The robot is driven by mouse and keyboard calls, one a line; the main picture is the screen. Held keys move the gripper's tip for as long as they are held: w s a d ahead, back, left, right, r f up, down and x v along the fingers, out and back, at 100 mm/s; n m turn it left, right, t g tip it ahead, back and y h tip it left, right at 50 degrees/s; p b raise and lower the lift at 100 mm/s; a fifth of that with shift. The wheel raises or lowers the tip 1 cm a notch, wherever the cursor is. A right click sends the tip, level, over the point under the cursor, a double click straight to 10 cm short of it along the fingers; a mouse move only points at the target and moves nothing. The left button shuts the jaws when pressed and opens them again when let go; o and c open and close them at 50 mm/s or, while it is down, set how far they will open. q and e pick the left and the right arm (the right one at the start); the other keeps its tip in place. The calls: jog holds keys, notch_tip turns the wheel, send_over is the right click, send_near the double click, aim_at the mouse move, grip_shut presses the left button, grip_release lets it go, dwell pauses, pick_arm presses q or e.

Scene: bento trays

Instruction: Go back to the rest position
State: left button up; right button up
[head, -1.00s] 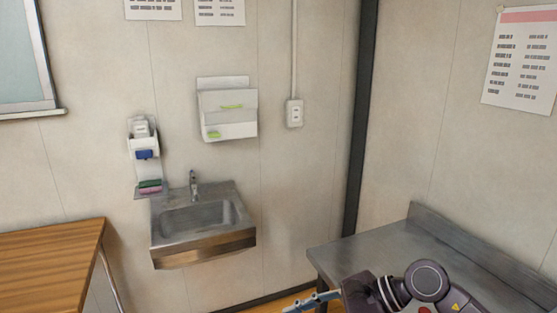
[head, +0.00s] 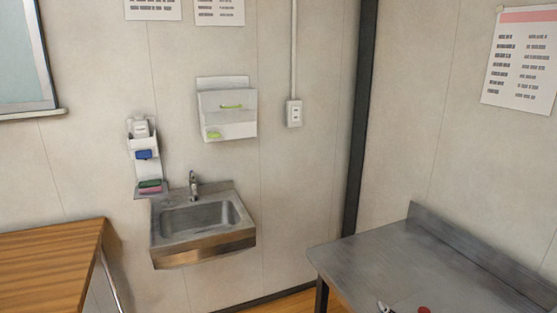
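Neither gripper shows in the head view now. A small bit of my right arm (head: 424,309) shows at the bottom edge, in front of the metal table (head: 400,262). The rest of that arm is below the picture. My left arm is not in view. No bento trays are in view.
A wooden table (head: 45,262) stands at the left. A steel sink (head: 203,220) is on the back wall, with a dispenser rack (head: 145,155) and a white wall box (head: 228,113) above it. The floor (head: 290,303) between the tables looks clear.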

jog(key=s+f+m+g, duration=0.4)
jog(key=s+f+g, duration=0.2)
jog(key=s+f, duration=0.5)
jog(key=s+f+m+g, duration=0.4)
jog(key=s+f+g, duration=0.3)
jog(key=s, duration=0.8)
notch_tip(320, 180, down, 28)
jog(key=s+r, duration=0.1)
jog(key=s, duration=0.1)
jog(key=s+d+f+g, duration=0.1)
jog(key=s+d+f, duration=0.2)
jog(key=s+f, duration=1.2)
jog(key=shift+s+f+y, duration=0.3)
jog(key=shift+s+f, duration=0.1)
jog(key=shift+s, duration=0.4)
jog(key=shift+c, duration=0.4)
